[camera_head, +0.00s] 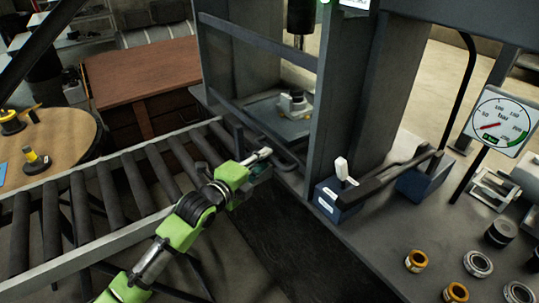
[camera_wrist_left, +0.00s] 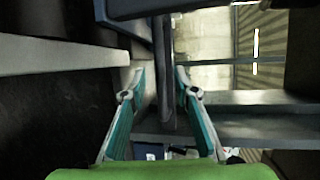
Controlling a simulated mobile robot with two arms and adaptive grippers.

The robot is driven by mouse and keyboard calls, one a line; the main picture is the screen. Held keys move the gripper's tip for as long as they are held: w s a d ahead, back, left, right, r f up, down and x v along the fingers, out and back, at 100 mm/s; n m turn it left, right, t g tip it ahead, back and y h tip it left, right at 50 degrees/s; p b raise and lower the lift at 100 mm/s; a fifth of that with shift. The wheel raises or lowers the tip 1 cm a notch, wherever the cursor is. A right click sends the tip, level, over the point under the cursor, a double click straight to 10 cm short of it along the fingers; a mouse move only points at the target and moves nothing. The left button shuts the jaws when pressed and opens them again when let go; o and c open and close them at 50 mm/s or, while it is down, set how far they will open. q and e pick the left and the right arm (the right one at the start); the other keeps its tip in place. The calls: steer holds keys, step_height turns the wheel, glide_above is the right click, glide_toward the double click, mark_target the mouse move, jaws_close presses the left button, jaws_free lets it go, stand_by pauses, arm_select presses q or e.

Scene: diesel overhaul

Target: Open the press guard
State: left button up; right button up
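The press guard (camera_head: 258,41) is a dark-framed, see-through panel on the front of the press, and it is down across the opening. A dark curved handle bar (camera_head: 284,158) sticks out near its lower edge. My left gripper (camera_head: 265,162) is at this handle, above the end of the roller conveyor. In the left wrist view a dark upright bar (camera_wrist_left: 166,75), which looks like the handle, stands between the two teal fingers (camera_wrist_left: 160,85). The fingers are apart, with a gap beside the bar; I cannot tell whether one touches it. My right gripper is not in view.
A roller conveyor (camera_head: 128,190) runs up to the press. A grey part (camera_head: 294,103) sits on the press bed behind the guard. To the right, the bench holds a blue hand pump (camera_head: 340,198), a gauge (camera_head: 501,121) and several rings. A round wooden table (camera_head: 58,140) stands left.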

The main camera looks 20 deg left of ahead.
arm_select(q)
steer(key=shift+x, duration=1.95)
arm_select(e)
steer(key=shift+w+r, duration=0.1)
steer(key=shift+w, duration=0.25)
